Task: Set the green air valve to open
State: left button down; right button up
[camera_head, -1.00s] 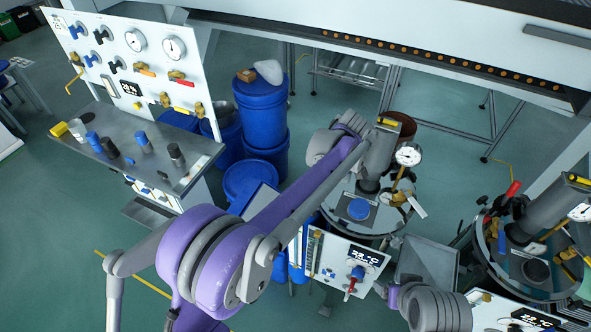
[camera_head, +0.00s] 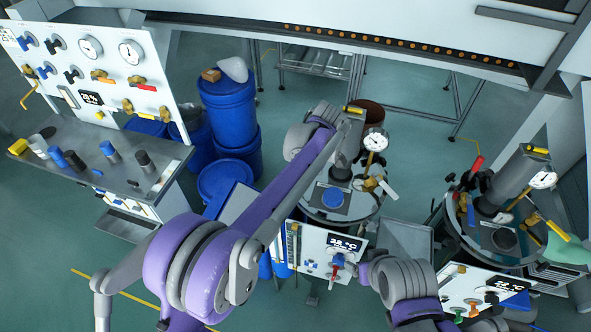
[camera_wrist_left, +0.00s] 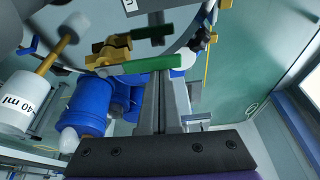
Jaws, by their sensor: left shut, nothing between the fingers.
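In the left wrist view a brass valve (camera_wrist_left: 108,54) carries a bright green lever (camera_wrist_left: 150,66) that extends to the right. A darker green bar (camera_wrist_left: 152,32) shows just above it; I cannot tell if it is a reflection. My left gripper (camera_wrist_left: 164,82) is shut and empty, its tips close to the lever; contact cannot be told. In the head view my left arm reaches over the left vessel and its fingers are hidden. My right gripper is not in view.
The left vessel bears a pressure gauge (camera_head: 375,140) and a brass valve with a white handle (camera_head: 388,190). A front panel (camera_head: 310,245) stands below it. Blue drums (camera_head: 228,105) and a valve board (camera_head: 90,75) stand to the left.

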pick_arm(q)
jog(key=shift+w+a, duration=0.15)
jog(key=shift+a, duration=0.25)
notch_tip(320, 180, up, 9)
jog(key=s+a+r+m+h, duration=0.1)
jog(key=s+a+r+m, duration=0.15)
jog(key=s+a, duration=0.35)
jog(key=s+a+f+m+t, duration=0.1)
jog(key=s+a+f+m, duration=0.2)
jog(key=s, duration=0.4)
jog(key=s+a+f+m+t+h, duration=0.1)
jog(key=s+a+f+m, duration=0.2)
jog(key=s+a, duration=0.3)
jog(key=s+a+f+m+t+h, duration=0.1)
jog(key=s+a+f+m, duration=0.3)
jog(key=s, duration=0.5)
jog(key=shift+s+a+f+t, duration=0.3)
jog(key=shift+s+a+t, duration=0.1)
jog(key=shift+a, duration=0.25)
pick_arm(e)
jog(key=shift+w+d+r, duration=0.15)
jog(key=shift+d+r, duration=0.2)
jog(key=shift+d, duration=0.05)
